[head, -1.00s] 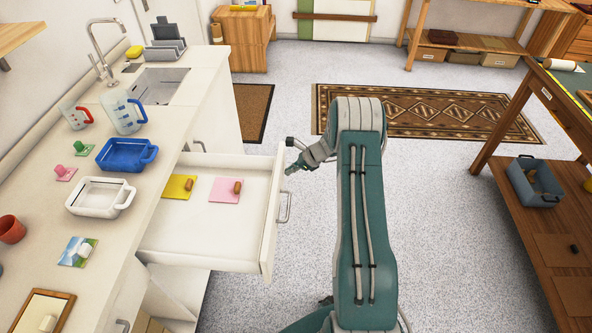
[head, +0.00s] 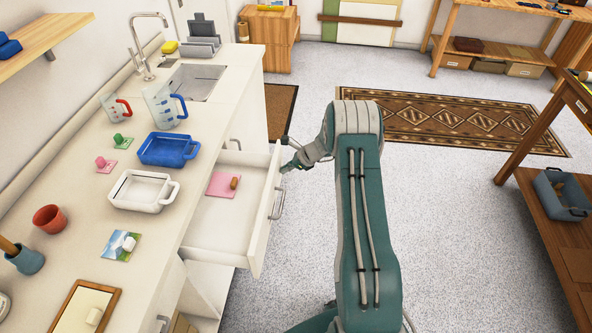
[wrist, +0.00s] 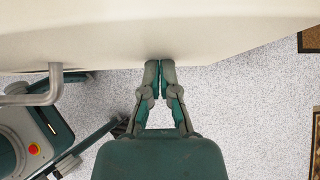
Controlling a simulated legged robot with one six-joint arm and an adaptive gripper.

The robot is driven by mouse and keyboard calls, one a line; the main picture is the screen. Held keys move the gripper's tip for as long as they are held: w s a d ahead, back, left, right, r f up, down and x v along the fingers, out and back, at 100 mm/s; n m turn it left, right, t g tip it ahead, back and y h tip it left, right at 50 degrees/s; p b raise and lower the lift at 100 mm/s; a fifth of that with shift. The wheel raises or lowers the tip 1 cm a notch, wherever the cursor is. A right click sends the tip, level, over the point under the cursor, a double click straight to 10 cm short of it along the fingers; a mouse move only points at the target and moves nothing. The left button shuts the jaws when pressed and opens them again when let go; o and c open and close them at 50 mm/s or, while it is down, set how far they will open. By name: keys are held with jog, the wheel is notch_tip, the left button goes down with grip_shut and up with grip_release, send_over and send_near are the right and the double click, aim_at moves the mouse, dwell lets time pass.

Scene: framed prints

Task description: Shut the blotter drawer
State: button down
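The white blotter drawer (head: 225,238) is partly open from the counter in the head view. A pink sheet with a brown-handled blotter (head: 235,183) lies inside it. The drawer's bar handle (head: 279,204) is on its front, and it also shows at the left in the wrist view (wrist: 52,88). My gripper (head: 287,168) is at the far end of the drawer front, beyond the handle. In the wrist view my gripper (wrist: 160,64) has its fingertips together, at or against the pale drawer front (wrist: 200,35). Nothing shows between the fingers.
The counter (head: 150,260) holds a white dish (head: 142,190), a blue dish (head: 168,149), measuring jugs and several small items. A patterned rug (head: 450,120) lies beyond my arm. A wooden table (head: 560,200) stands at right. Speckled floor between is clear.

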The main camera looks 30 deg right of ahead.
jog(key=w+a, duration=0.3)
jog(key=a, duration=0.2)
jog(key=w+a, duration=0.4)
jog(key=a, duration=0.2)
jog(key=w+a, duration=0.4)
jog(key=a, duration=0.1)
jog(key=shift+w+a+f, duration=0.1)
jog(key=shift+w+a, duration=0.05)
jog(key=shift+a, duration=0.1)
jog(key=shift+w+a, duration=0.2)
jog(key=shift+a, duration=0.05)
jog(key=shift+w, duration=0.35)
jog(key=shift+a, duration=0.25)
jog(key=s+d, duration=0.1)
jog(key=d, duration=0.1)
jog(key=s+d, duration=0.1)
jog(key=shift+s+d, duration=0.2)
jog(key=shift+d, duration=0.2)
jog(key=v, duration=1)
